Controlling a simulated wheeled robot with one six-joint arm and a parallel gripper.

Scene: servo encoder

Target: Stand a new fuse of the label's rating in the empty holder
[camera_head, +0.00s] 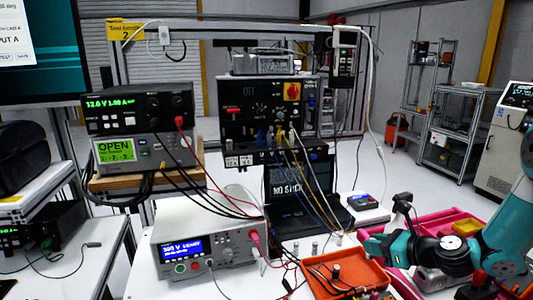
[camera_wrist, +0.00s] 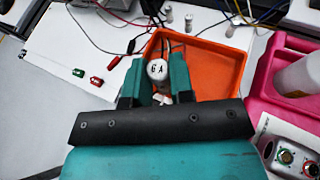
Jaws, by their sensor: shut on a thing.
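My gripper (camera_wrist: 155,78) has its two teal fingers shut on a white round fuse (camera_wrist: 157,69), whose end face reads "6 A". The held fuse is above the table, beside or over the left edge of the orange tray (camera_wrist: 218,62). In the head view, my arm reaches in from the right; I cannot make out the fingertips there. Several small pale cylinders, perhaps fuses (camera_wrist: 188,22), stand behind the tray, and they also show in the head view (camera_head: 314,248). I cannot tell the empty holder apart, nor read the rating label.
A red part (camera_wrist: 96,81) and a green part (camera_wrist: 78,72) lie on the white table at left. Cables and red and black clips cross behind. A pink bin (camera_wrist: 262,95) stands right of the tray. The head view shows a power supply (camera_head: 210,246) left and a laptop (camera_head: 300,190) behind.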

